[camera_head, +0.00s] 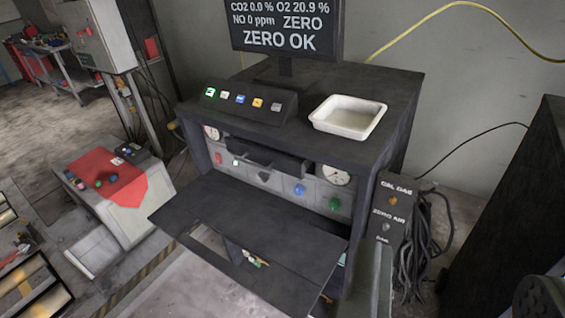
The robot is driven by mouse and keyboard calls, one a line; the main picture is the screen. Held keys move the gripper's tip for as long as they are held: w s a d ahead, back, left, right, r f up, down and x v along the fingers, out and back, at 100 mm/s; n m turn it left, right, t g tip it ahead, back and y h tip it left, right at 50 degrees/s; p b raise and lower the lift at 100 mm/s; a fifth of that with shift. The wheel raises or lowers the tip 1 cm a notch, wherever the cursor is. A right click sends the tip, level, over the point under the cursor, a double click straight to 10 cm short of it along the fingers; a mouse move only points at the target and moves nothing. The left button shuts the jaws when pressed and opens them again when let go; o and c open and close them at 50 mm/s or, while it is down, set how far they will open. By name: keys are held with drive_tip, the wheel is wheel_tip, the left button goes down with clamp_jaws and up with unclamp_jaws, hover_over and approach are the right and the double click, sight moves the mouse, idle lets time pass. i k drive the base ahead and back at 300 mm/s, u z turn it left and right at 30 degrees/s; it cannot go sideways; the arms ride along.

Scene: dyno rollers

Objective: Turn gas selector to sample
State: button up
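A dark analyser cabinet (390,95) stands in the middle. A third label below ZERO AIR is too small to read surely. I cannot tell which part is the gas selector or where it points. The monitor (287,28) on top reads ZERO OK, with CO2 0.0 %, O2 20.9 % and NO 0 ppm. My gripper cannot be made out in this view.
A white tray (318,118) and a button box (240,103) sit on the cabinet. A dark flap (250,225) juts out in front. Black cables (432,240) hang right of the labelled panel. A dark box (515,205) stands at the right. Floor shows at the left.

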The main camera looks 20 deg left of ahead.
sight(264, 177)
drive_tip(key=u, duration=0.45)
drive_tip(key=i, duration=1.2)
drive_tip(key=u, duration=0.8)
